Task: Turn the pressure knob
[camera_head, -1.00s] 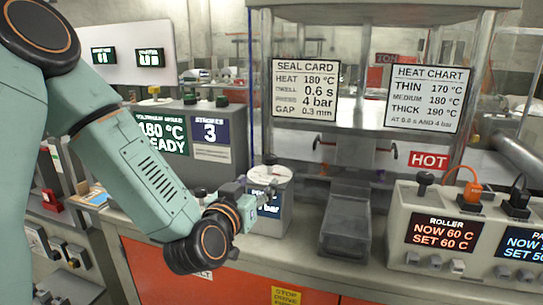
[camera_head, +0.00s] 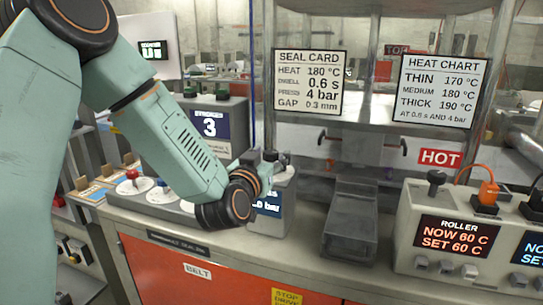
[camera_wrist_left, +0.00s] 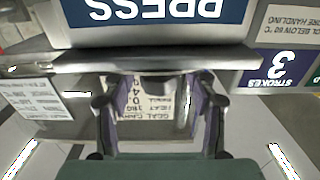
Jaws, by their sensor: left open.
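The pressure unit (camera_head: 270,222) is a grey box on the bench with a lit blue display ending in "bar", partly covered by my left wrist. A dark upright knob (camera_head: 270,156) shows at its top, close to my left gripper (camera_head: 280,164). The wrist hides most of the unit's top, so I cannot tell whether the fingers touch the knob. In the left wrist view my left gripper (camera_wrist_left: 160,100) has its two fingers apart, with an upside-down seal card visible between them. An upside-down "PRESS" sign (camera_wrist_left: 155,10) fills the top. My right gripper is not in view.
A grey chute (camera_head: 350,222) stands right of the unit, and the roller control box (camera_head: 445,235) is farther right. A red knob on a white dial (camera_head: 133,180) is at left. The seal card (camera_head: 309,82) and heat chart hang behind on the frame.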

